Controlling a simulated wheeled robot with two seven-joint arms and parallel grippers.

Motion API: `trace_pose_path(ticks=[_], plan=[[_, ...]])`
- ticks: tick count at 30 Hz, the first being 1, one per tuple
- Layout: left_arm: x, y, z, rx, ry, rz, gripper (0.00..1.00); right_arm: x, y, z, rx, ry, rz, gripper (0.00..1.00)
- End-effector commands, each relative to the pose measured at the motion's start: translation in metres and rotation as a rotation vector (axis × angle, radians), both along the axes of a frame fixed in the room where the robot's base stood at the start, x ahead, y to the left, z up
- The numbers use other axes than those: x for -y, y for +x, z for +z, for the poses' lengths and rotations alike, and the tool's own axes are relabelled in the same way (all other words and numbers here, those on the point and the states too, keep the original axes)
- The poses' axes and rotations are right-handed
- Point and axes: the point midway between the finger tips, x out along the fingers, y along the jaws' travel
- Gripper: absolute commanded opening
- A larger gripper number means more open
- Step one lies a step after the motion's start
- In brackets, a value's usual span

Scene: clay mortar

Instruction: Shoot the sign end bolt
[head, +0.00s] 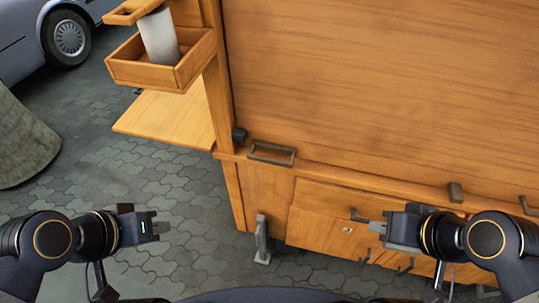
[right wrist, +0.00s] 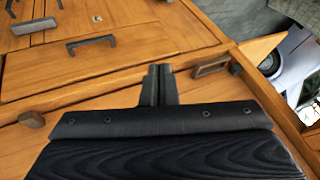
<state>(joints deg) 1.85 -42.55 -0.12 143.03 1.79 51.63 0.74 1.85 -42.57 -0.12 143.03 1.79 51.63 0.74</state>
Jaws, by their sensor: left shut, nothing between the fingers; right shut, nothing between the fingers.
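No part is clearly marked as the sign end bolt. A dark rectangular bracket (head: 271,154) lies on the wooden ledge at the left end of the large panel; it also shows in the right wrist view (right wrist: 211,66). A dark knob (head: 239,135) sits at the corner post beside it. A brown block (head: 455,192) sits further right on the ledge. My left gripper (head: 163,228) is shut and empty, out over the paving left of the cabinet. My right gripper (head: 375,222) is shut and empty, in front of the drawers; its closed fingers (right wrist: 157,84) show in the right wrist view.
The large wooden panel (head: 390,85) rises behind the ledge. Drawers with dark handles (right wrist: 92,42) lie below. A wooden box (head: 150,72) holding a white cylinder (head: 159,37) and a side shelf (head: 168,117) project at the left. Paving (head: 110,185) is open at left; a car (head: 65,38) stands beyond.

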Motion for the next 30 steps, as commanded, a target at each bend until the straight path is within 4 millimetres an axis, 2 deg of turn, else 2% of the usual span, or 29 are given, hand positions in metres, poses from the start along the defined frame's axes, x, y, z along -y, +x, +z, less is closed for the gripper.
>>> trace_pose_path(ticks=[7,11,14,15,20,24,27,30], plan=[[0.000,0.000,0.000,0.000,0.000,0.000,0.00,0.000,0.000,0.000,0.000,0.000,0.000,0.01],[0.000,0.000,-0.005,0.000,0.000,0.000,0.00,-0.007,0.009,-0.001,0.013,0.037,-0.002,0.18],[0.000,0.000,-0.018,0.000,0.000,0.000,0.00,-0.028,0.036,-0.003,0.046,0.155,-0.028,0.31],[0.000,0.000,-0.025,0.000,0.000,0.000,0.00,-0.040,0.052,-0.003,0.058,0.224,-0.051,0.37],[0.000,0.000,-0.056,0.000,0.000,0.000,0.00,-0.102,0.125,-0.011,0.066,0.532,-0.247,0.38],[0.000,0.000,-0.081,0.000,0.000,0.000,0.00,-0.151,0.177,-0.039,0.058,0.703,-0.501,0.38],[0.000,0.000,-0.098,0.000,0.000,0.000,0.00,-0.180,0.201,-0.069,0.095,0.765,-0.695,0.38],[0.000,0.000,-0.112,0.000,0.000,0.000,0.00,-0.198,0.213,-0.094,0.177,0.796,-0.853,0.38]])
